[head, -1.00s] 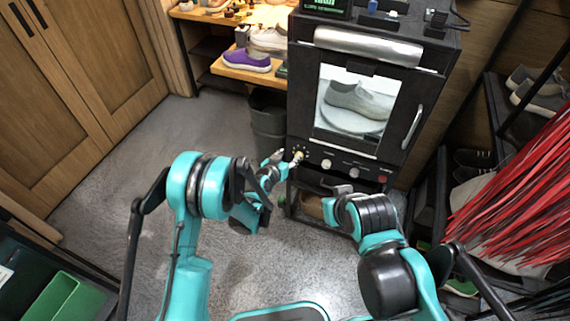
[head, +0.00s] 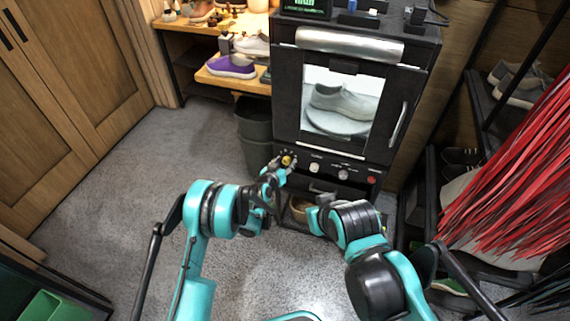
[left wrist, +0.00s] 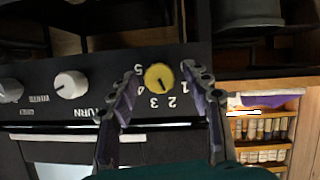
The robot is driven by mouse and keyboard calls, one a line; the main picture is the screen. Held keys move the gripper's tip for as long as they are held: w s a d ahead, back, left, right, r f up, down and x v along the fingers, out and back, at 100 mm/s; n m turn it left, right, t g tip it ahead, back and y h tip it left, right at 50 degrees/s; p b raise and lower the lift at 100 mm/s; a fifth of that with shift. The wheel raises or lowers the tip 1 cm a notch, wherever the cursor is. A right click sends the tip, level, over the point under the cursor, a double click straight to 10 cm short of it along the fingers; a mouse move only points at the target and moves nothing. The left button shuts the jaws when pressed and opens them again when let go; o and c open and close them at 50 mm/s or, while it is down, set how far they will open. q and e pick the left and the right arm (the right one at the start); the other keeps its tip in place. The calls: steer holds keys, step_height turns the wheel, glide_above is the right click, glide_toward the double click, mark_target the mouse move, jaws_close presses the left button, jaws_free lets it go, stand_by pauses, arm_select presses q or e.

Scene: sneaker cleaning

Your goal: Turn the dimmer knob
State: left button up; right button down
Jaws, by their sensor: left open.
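The dimmer knob (head: 287,160) is a small yellow dial at the left end of the black cabinet's control panel. In the left wrist view the yellow knob (left wrist: 159,78) has a dark pointer line and printed numbers around it. My left gripper (head: 280,166) is at the knob. In the left wrist view its open fingers (left wrist: 163,74) lie on either side of the knob, with gaps visible; contact cannot be told. My right gripper (head: 317,214) is low in front of the cabinet, partly hidden by its own arm, and its jaws are unclear.
White knobs (head: 315,168) and a red button (head: 372,180) sit right of the dimmer. A lit window (head: 345,92) above shows a grey shoe. A dark bin (head: 254,125) stands left of the cabinet. Red strands (head: 510,170) hang at right. The left floor is clear.

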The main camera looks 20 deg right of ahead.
arm_select(q)
jaws_close()
stand_by(0.3)
steer(key=n+g+h, duration=0.1)
steer(key=n, duration=0.1)
steer(key=shift+w+a+n+h, duration=0.1)
steer(key=shift+a+n+h, duration=0.05)
steer(key=shift+n+h, duration=0.2)
steer(key=shift+f+n+h, duration=0.1)
steer(key=shift+n+h, duration=0.95)
steer(key=shift+n, duration=0.6)
jaws_free()
